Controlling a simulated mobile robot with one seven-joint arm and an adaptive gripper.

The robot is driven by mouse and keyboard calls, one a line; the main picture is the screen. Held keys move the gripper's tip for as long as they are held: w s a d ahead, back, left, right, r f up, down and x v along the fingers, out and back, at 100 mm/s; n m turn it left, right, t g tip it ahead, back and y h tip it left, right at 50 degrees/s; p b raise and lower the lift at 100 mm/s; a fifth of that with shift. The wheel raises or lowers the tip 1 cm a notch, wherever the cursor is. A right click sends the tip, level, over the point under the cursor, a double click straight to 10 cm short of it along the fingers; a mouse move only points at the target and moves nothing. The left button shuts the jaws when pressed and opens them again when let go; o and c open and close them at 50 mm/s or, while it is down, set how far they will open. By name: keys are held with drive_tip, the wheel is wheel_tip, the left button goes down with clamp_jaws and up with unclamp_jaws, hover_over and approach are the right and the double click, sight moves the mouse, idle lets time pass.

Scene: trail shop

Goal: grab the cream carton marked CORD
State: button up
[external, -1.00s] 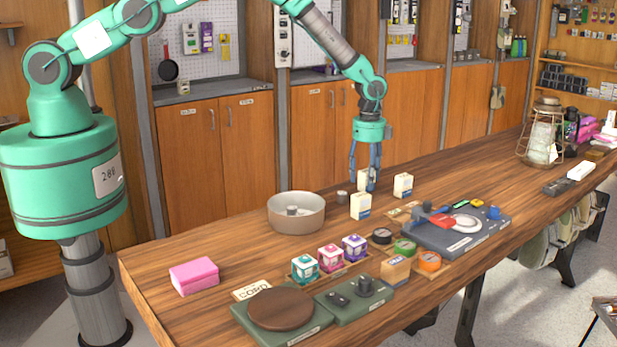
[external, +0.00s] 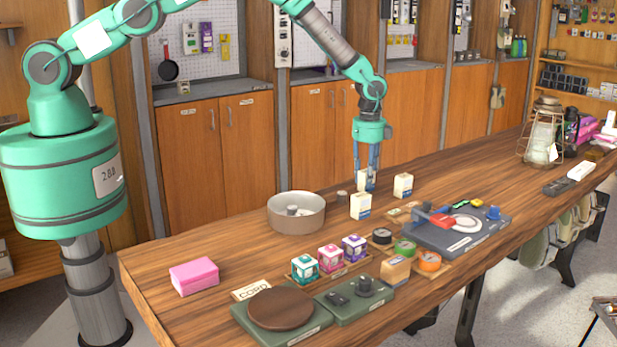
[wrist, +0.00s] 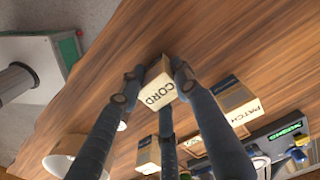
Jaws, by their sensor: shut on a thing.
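The cream carton marked CORD (wrist: 159,90) is between my gripper's fingers in the wrist view, its lettering facing the camera. In the external view this carton (external: 364,181) shows only partly, behind and between the fingers. My gripper (external: 366,178) points down and is shut on it. Whether the carton touches the table is hard to tell. A similar cream carton (external: 360,206) stands just in front of it. Another cream carton (external: 403,186) stands to the right; the wrist view shows a carton marked PATCH (wrist: 237,100) beside the held one.
A round pan (external: 296,213) stands left of the cartons. A pink box (external: 194,276), several small colored boxes, tape rolls and a grey board (external: 455,240) sit nearer the front. The wooden table (external: 480,180) is clear behind the cartons.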

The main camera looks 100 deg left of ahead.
sight(365, 171)
drive_tip(key=shift+r, duration=0.1)
drive_tip(key=shift+r, duration=1.6)
drive_tip(key=shift+s+d+r, duration=0.1)
drive_tip(key=shift+s, duration=0.2)
drive_tip(key=s+d, duration=0.1)
drive_tip(key=s, duration=0.4)
drive_tip(key=s+d+r, duration=0.1)
drive_tip(key=s+d, duration=0.1)
drive_tip(key=s, duration=0.2)
drive_tip(key=s+d, duration=0.2)
drive_tip(key=s, duration=0.3)
drive_tip(key=shift+s+r, duration=0.2)
drive_tip(key=shift+s, duration=0.1)
